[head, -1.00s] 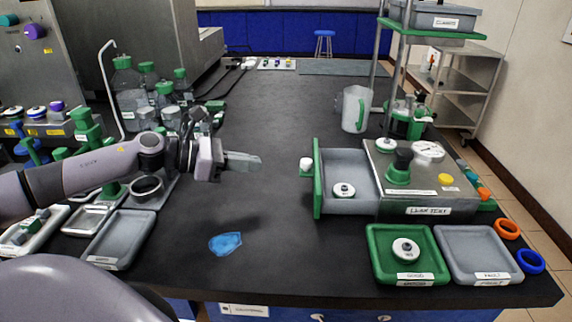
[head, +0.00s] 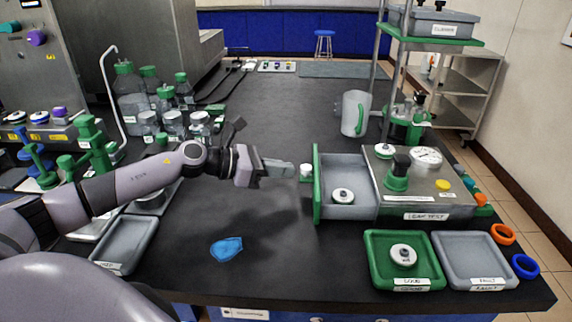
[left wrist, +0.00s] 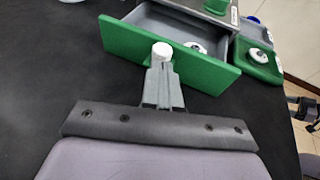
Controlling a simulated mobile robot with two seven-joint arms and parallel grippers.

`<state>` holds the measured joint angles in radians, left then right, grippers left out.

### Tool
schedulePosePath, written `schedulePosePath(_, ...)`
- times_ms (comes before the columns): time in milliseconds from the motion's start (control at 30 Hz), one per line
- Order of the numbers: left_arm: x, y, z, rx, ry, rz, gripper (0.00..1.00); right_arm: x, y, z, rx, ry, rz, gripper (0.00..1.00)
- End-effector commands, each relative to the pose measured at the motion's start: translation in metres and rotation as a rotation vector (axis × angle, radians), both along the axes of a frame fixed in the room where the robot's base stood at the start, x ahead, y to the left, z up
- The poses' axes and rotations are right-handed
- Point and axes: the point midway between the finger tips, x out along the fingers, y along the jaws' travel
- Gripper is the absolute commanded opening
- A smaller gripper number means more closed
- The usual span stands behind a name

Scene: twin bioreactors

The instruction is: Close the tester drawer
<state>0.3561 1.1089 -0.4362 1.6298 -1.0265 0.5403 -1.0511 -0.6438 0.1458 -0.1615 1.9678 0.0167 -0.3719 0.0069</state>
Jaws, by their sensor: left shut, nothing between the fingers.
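The leak tester (head: 418,190) stands at the right of the bench, a metal box with a gauge and a green clamp on top. Its grey drawer (head: 350,173) is pulled out to the left, with a green front (head: 316,185) and a white knob (head: 306,171). A white, dark-centred part (head: 343,196) lies in the drawer. My left gripper (head: 290,171) is shut and empty, its tips close to the knob. In the left wrist view the fingertips (left wrist: 163,68) overlap the knob (left wrist: 162,50); I cannot tell whether they touch.
A green tray (head: 375,272) holding a white part and a grey tray (head: 445,275) sit in front of the tester. A blue piece (head: 227,248) lies on the bench. A clear jug (head: 354,112) stands behind the drawer. Bottles crowd the left; the middle is clear.

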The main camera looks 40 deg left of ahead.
Motion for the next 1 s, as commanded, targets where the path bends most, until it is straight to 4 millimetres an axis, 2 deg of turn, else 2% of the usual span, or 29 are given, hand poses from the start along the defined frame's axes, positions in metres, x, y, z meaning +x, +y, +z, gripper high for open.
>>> schedulePosePath(200, 0.007, -0.006, 0.001, 0.001, -0.001, 0.0, 0.0, -0.002, 0.0, 0.0, -0.002, 0.002, -0.002, 0.77)
schedulePosePath(633, 0.01, -0.01, 0.002, -0.001, -0.001, 0.0, 0.0, -0.003, 0.0, 0.001, 0.0, 0.009, -0.004, 0.77)
schedulePosePath(767, 0.021, -0.028, 0.005, -0.005, -0.001, -0.002, 0.0, -0.004, 0.0, 0.014, 0.0, 0.007, -0.003, 0.77)
schedulePosePath(1000, 0.05, -0.076, 0.007, -0.004, -0.002, -0.004, 0.0, -0.004, 0.0, 0.039, -0.003, 0.004, -0.002, 0.77)
